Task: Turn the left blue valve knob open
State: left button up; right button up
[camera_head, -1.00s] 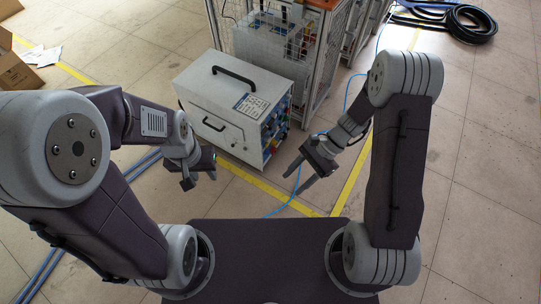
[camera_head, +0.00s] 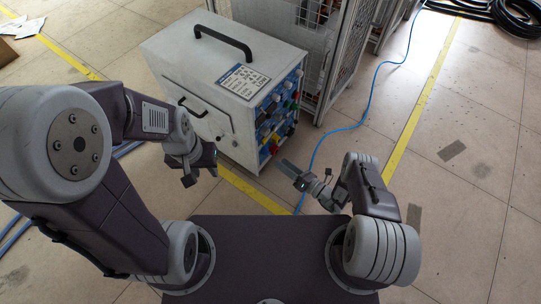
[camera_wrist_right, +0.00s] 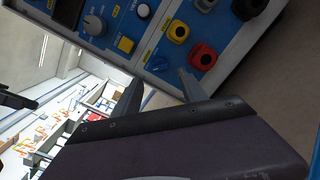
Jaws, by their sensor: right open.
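The heater's control panel (camera_head: 280,112) is on the right side of a white box. My right gripper (camera_head: 291,170) is open, in front of the panel's lower part. Its two fingers also show in the right wrist view (camera_wrist_right: 160,93), apart and empty, pointing to the panel. My left gripper (camera_head: 202,177) is open and empty, left of the panel.
Next to the blue knob are yellow (camera_wrist_right: 178,31) and red (camera_wrist_right: 203,58) connectors and a grey dial (camera_wrist_right: 95,25). A metal-framed cage (camera_head: 345,50) stands behind the heater. A blue cable (camera_head: 372,95) runs along the floor.

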aim_at(269, 154)
jog(key=b+x, duration=0.3)
jog(key=x, duration=0.4)
jog(key=shift+a, duration=0.1)
grip_shut()
